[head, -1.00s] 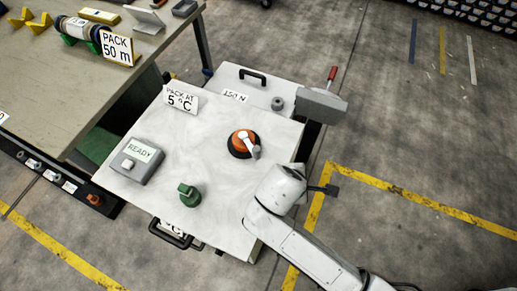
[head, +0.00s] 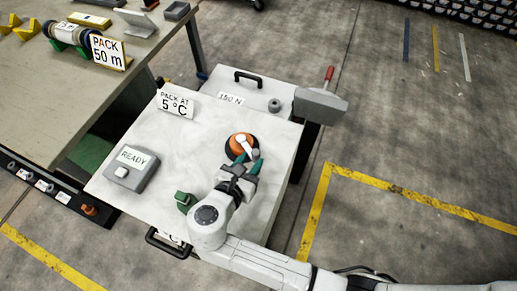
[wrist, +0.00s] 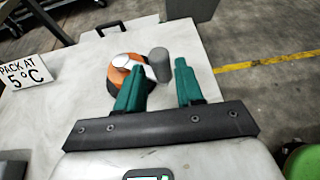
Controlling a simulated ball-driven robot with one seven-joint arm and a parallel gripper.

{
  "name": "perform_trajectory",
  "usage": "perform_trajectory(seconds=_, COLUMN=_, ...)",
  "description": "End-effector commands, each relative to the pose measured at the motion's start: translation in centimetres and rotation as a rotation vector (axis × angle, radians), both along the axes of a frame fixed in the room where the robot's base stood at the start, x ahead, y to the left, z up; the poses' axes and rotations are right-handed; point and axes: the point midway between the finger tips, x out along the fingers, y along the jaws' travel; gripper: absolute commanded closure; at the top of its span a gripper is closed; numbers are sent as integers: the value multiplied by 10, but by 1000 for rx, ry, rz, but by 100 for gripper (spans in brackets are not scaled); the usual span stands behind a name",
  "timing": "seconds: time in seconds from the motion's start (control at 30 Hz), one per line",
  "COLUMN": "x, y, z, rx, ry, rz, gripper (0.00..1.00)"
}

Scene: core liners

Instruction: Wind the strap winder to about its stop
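The round orange-and-black winder (head: 238,143) with a white crank arm (head: 247,146) sits on the pale cart top. It also shows in the wrist view (wrist: 119,63), where an upright grey crank grip (wrist: 160,63) stands at its right. My gripper (head: 249,158) is close to the winder, on its near side, with green fingers apart. In the wrist view, the crank grip appears between the fingertips of my gripper (wrist: 158,66), with gaps on both sides. I cannot tell whether it is fully inside the fingers' reach. The left finger covers part of the winder.
A green knob (head: 184,199) is partly hidden by my wrist. A grey READY box (head: 131,168) and a "PACK AT 5 °C" sign (head: 175,103) stand to the left. Behind are a "150 N" label (head: 231,99) and a grey block (head: 319,104) near a red handle (head: 328,73).

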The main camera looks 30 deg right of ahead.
Motion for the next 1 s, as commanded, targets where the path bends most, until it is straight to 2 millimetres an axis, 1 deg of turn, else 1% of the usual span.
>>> perform_trajectory(seconds=0.03, x=4, y=-9, z=-4, rx=-1, ry=2, rz=-5, gripper=63)
perform_trajectory(seconds=0.1, x=11, y=-18, z=-8, rx=-1, ry=1, rz=-4, gripper=63)
perform_trajectory(seconds=0.3, x=25, y=-38, z=-19, rx=0, ry=0, rz=-2, gripper=63)
perform_trajectory(seconds=0.47, x=29, y=-45, z=-22, rx=1, ry=-1, rz=-2, gripper=63)
perform_trajectory(seconds=0.73, x=30, y=-46, z=-23, rx=2, ry=-1, rz=-1, gripper=63)
perform_trajectory(seconds=0.77, x=30, y=-46, z=-23, rx=2, ry=-2, rz=-1, gripper=64)
perform_trajectory(seconds=1.0, x=30, y=-46, z=-23, rx=2, ry=-1, rz=-1, gripper=87)
